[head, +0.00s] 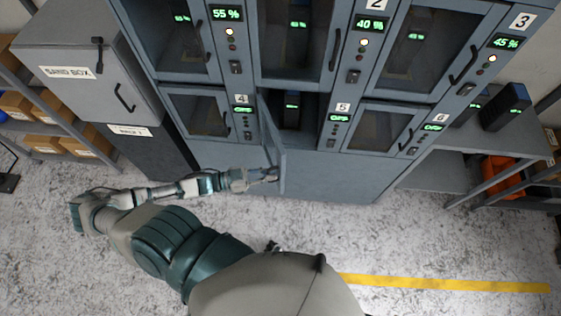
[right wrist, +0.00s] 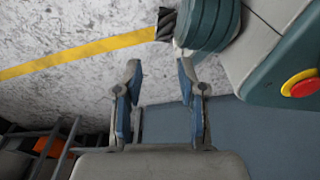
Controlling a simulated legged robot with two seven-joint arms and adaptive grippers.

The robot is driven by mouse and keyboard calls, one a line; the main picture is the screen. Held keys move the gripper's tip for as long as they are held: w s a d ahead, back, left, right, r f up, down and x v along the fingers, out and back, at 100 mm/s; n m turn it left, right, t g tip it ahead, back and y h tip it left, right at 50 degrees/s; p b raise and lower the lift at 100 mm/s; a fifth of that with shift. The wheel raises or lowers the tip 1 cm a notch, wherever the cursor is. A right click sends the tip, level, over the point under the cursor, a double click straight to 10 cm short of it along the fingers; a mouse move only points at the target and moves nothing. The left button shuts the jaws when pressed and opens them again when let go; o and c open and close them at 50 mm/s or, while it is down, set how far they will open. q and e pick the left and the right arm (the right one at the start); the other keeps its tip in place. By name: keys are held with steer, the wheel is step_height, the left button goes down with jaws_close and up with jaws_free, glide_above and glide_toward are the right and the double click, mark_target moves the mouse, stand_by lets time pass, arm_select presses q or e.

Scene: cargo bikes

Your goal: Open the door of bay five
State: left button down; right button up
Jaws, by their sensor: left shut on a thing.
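The grey cabinet (head: 335,178) holds numbered bays with windowed doors. Bay five (head: 290,118) is the lower middle one, with the label 5 and a small green display on its right. Its door (head: 271,130) stands swung outward, hinged on the left and seen almost edge-on. A dark block with a green display (head: 291,106) shows inside the bay. My left gripper (head: 268,175) is at the door's free lower part, shut on its handle, which the fingers largely hide. My right gripper (right wrist: 158,85) is open and empty in the right wrist view.
Doors of bays four (head: 198,112) and six (head: 377,128) are closed on either side. A sand box (head: 85,72) stands at left. A shelf (head: 440,172) with dark units is at right. Speckled floor with a yellow line (head: 445,284) is clear in front.

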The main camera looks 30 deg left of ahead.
arm_select(q)
steer(key=s+a+m+g+h, duration=0.3)
steer(key=s+a+m+g, duration=0.1)
steer(key=a, duration=0.5)
steer(key=shift+s+f+g, duration=0.2)
steer(key=shift+s+g, duration=0.1)
steer(key=shift+g, duration=0.6)
steer(key=shift+d, duration=0.15)
steer(key=c, duration=1.2)
jaws_free()
steer(key=shift+w, duration=0.1)
steer(key=shift+r, duration=0.1)
steer(key=v, duration=1.2)
steer(key=shift+a, duration=0.25)
